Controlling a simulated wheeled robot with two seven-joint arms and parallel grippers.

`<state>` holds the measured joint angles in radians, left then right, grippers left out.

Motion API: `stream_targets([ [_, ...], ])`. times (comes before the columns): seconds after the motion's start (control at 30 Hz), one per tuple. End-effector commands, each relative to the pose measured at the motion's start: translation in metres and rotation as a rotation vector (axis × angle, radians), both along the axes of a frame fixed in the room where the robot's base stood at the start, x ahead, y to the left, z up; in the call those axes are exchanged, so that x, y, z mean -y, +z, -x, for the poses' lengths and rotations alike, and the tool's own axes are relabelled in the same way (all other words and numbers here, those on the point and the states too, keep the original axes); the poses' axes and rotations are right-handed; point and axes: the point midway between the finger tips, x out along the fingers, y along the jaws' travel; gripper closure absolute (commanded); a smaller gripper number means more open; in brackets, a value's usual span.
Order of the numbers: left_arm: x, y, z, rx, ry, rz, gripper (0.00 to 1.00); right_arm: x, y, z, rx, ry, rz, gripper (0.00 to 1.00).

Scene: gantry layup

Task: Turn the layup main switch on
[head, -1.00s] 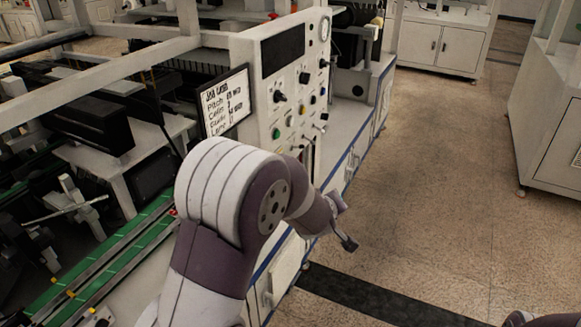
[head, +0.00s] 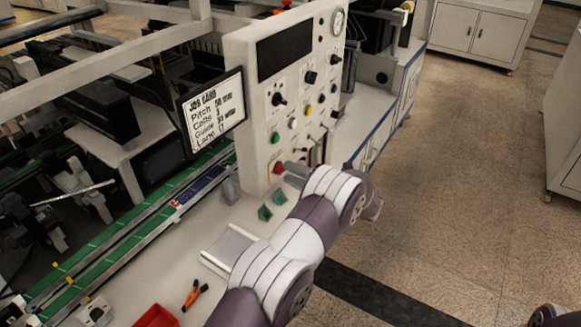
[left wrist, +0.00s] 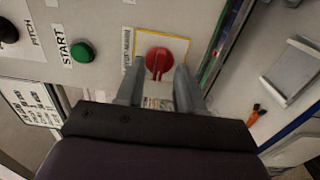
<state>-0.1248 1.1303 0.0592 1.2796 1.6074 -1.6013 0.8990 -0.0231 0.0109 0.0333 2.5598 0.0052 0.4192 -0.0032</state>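The main switch is a red rotary knob (left wrist: 158,61) on a yellow-bordered plate, with a label beside it too slanted to read fully. In the head view the red knob (head: 278,168) is low on the white control panel (head: 255,130). My left gripper (left wrist: 160,82) is open, with one finger on each side of the knob's lower part in the wrist view. I cannot tell whether the fingers touch it. In the head view the left gripper (head: 296,169) points at the panel, its body partly hidden by the arm. My right gripper is not in view.
A green START button (left wrist: 83,52) sits beside the switch. Other knobs and buttons cover the panel above. A job card screen (head: 213,112) stands left of it. Green pieces (head: 272,204), a red tray (head: 156,317) and an orange-handled tool (head: 195,294) lie on the bench.

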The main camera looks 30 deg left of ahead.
Motion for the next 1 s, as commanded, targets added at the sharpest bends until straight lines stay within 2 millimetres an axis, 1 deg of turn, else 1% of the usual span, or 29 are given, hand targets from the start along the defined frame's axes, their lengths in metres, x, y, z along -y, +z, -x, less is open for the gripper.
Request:
stream_targets([
  [0.03,-0.0055,0.0014,-0.0001,-0.001,0.001,0.0,0.63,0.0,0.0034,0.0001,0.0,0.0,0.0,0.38],
  [0.13,-0.0108,0.0002,-0.0008,0.0,0.0,0.001,0.63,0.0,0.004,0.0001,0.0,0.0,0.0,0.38],
  [0.37,-0.0117,-0.0005,-0.0011,0.0,-0.001,0.001,0.63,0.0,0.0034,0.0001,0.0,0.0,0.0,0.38],
  [0.47,-0.0116,-0.0004,-0.0011,0.0,-0.001,0.001,0.92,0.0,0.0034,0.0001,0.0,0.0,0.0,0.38],
  [0.5,-0.0116,-0.0004,-0.0011,0.0,-0.001,0.001,1.0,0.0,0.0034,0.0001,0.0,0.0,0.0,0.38],
  [0.83,-0.0115,-0.0016,-0.0007,-0.021,0.0,-0.001,1.0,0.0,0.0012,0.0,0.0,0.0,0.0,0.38],
  [1.0,-0.0116,-0.0024,-0.0008,-0.091,0.0,-0.005,1.0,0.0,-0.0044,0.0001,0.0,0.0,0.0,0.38],
])
